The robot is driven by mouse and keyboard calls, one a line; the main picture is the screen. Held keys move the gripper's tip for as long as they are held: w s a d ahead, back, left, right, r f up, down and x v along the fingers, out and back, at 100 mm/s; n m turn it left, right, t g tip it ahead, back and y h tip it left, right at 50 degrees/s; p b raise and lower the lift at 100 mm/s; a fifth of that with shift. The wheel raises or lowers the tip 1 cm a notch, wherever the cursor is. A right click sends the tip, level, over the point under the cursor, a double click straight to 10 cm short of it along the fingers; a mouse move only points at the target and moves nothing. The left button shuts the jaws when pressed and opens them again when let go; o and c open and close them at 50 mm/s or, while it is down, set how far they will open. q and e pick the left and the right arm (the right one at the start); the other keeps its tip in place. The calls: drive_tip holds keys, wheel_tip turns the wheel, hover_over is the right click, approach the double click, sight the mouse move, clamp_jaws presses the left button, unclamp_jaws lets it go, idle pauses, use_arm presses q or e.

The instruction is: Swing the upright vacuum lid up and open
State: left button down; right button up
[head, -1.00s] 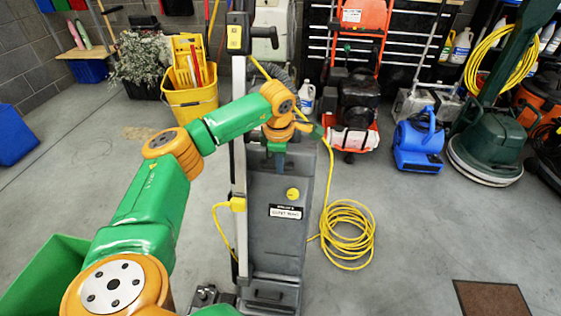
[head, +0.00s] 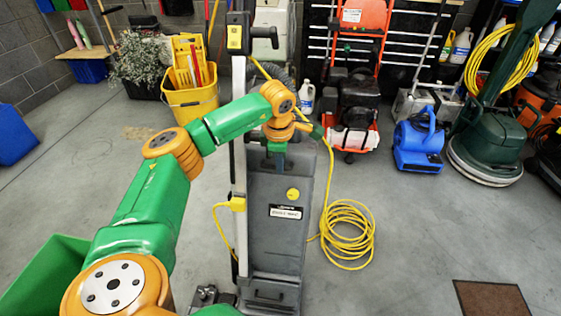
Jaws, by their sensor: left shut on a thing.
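The upright vacuum (head: 272,245) stands in front of me, a tall grey body with a yellow knob and a label on its front. Its lid is the grey front panel (head: 262,190), which looks close to upright against the body; I cannot tell any gap. My left gripper (head: 279,160) is at the panel's top edge, pointing down, shut on the lid there. The exact contact of the fingers is too small to see. The metal handle pole (head: 239,170) rises to the left of the body. My right gripper is not in view.
A coiled yellow cord (head: 346,232) lies on the floor right of the vacuum. A yellow mop bucket (head: 190,104), a blue air mover (head: 418,142) and a green floor machine (head: 487,155) stand behind. A brown mat (head: 490,298) lies front right. Floor between is clear.

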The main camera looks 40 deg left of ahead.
use_arm(q)
drive_tip(key=shift+r, duration=0.1)
drive_tip(key=w+r+p, duration=0.1)
drive_tip(key=p, duration=0.1)
drive_tip(key=w+a+r+p, duration=0.1)
drive_tip(key=r, duration=0.1)
drive_tip(key=w+r+p, duration=0.1)
drive_tip(key=p, duration=0.1)
drive_tip(key=shift+a+r+p, duration=0.3)
drive_tip(key=shift+a, duration=0.1)
drive_tip(key=shift+f, duration=0.1)
drive_tip(key=c, duration=0.9)
unclamp_jaws()
drive_tip(key=shift+w+f, duration=0.1)
drive_tip(key=shift+w+a+f, duration=0.1)
drive_tip(key=shift+w+f, duration=0.05)
drive_tip(key=shift+v, duration=3.6)
